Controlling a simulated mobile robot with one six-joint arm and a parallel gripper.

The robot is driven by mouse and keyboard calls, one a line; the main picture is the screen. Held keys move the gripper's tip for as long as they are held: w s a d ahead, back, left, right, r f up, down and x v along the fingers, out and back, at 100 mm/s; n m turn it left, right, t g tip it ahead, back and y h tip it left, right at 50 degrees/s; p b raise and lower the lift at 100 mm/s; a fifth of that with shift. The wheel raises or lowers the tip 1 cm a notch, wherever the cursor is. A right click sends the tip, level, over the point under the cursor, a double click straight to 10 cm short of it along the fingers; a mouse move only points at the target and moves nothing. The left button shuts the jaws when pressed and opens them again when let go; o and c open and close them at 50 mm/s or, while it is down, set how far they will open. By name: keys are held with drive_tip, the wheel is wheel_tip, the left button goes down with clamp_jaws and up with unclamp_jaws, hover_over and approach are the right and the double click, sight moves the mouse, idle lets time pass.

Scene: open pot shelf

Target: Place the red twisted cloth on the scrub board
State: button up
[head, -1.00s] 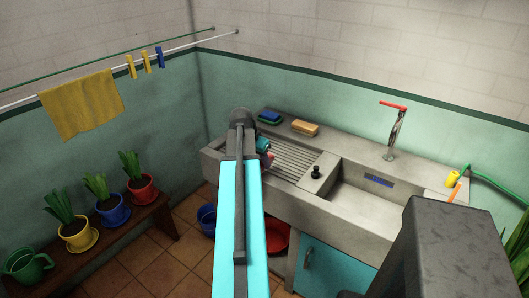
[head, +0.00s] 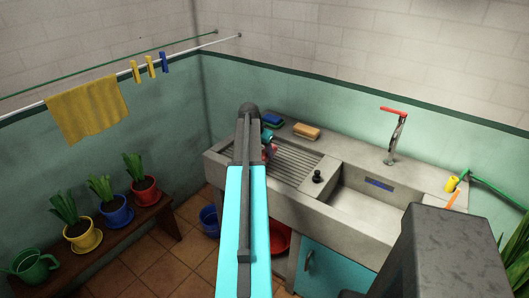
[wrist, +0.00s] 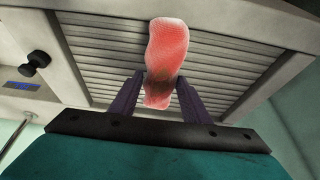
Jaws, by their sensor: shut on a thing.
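The red twisted cloth (wrist: 167,55) is between the fingers of my gripper (wrist: 158,93) in the wrist view, and the gripper is shut on it. The cloth looks like a short, thick red roll. Behind it is the ribbed grey scrub board (wrist: 235,65) of the sink. In the head view the scrub board (head: 298,162) shows to the right of my arm, and a bit of the red cloth (head: 270,152) peeks out beside the arm, over the board's left part. My arm hides most of the gripper there. I cannot tell whether the cloth touches the board.
A blue sponge (head: 273,120) and a yellow-brown brush (head: 307,131) lie on the back ledge. A black plug (head: 318,176) stands between board and basin (head: 375,204). A tap (head: 396,138) rises behind the basin. Potted plants stand on a bench (head: 150,222) at left.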

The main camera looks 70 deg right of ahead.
sight(265, 151)
drive_tip(key=shift+w+d+f+p, duration=0.1)
drive_tip(key=shift+w+d+p, duration=0.15)
drive_tip(key=shift+d, duration=0.55)
drive_tip(key=shift+w+d+f+p, duration=0.1)
drive_tip(key=shift+w+d+p, duration=0.1)
drive_tip(key=shift+d, duration=0.65)
drive_tip(key=shift+w+d+p, duration=0.2)
drive_tip(key=shift+d+p, duration=0.05)
drive_tip(key=shift+d, duration=0.55)
drive_tip(key=shift+f, duration=0.1)
drive_tip(key=shift+f+p, duration=0.85)
drive_tip(key=shift+f, duration=0.8)
drive_tip(key=shift+f, duration=0.2)
drive_tip(key=o, duration=1.2)
drive_tip(key=shift+r, duration=0.1)
drive_tip(key=shift+b+v, duration=1.55)
drive_tip(key=shift+v, duration=4.55)
